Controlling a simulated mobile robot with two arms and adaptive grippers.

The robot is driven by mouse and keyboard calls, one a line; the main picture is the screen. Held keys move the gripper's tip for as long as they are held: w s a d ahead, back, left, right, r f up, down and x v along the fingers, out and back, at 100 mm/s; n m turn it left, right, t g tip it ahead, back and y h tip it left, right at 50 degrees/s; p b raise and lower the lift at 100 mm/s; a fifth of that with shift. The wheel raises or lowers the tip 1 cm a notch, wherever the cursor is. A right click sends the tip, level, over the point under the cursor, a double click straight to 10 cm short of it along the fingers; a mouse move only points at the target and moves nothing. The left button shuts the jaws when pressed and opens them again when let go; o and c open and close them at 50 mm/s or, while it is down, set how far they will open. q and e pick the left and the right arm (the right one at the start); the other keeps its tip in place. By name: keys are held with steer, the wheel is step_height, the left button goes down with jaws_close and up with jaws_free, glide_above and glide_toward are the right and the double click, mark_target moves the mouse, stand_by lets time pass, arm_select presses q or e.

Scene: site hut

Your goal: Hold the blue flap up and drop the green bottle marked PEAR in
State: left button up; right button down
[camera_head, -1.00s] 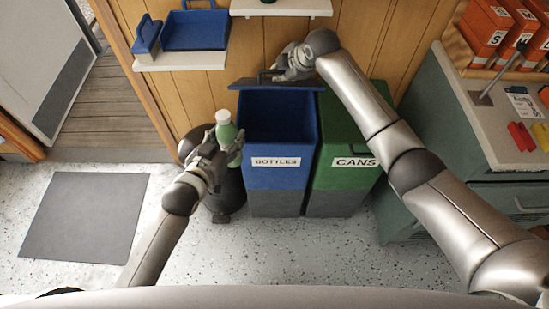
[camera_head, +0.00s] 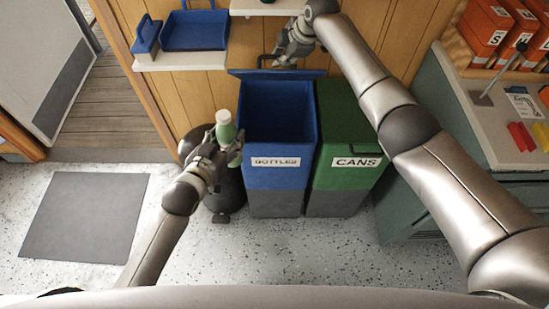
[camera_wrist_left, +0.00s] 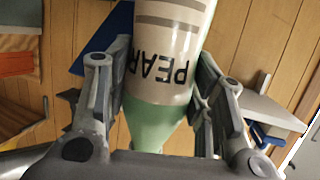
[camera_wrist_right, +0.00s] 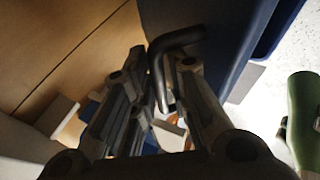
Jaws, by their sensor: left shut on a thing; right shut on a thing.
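The green bottle marked PEAR (camera_head: 227,132) is held by my left gripper (camera_head: 222,150), just left of the blue BOTTLES bin (camera_head: 279,175). It stands nearly upright with its white cap up. In the left wrist view my fingers close on both sides of the bottle (camera_wrist_left: 163,80), and the word PEAR is readable. The blue flap (camera_head: 250,74) stands raised at the bin's back, and the bin's mouth is open. My right gripper (camera_head: 277,62) is above and behind the flap. In the right wrist view it is shut on the flap's dark handle (camera_wrist_right: 178,38).
A green CANS bin (camera_head: 350,125) stands directly right of the blue bin. A dark rounded object (camera_head: 226,190) is below the left gripper. A wall shelf (camera_head: 180,61) holds a blue tray and dustpan. A counter (camera_head: 505,105) with orange boxes is at the right.

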steer(key=shift+d+f, duration=0.1)
arm_select(q)
steer(key=w+d, duration=0.5)
steer(key=w, duration=0.7)
step_height(320, 180, down, 7)
steer(key=shift+w+f, duration=0.2)
steer(key=shift+w, duration=0.1)
stand_by(0.4)
steer(key=o, duration=1)
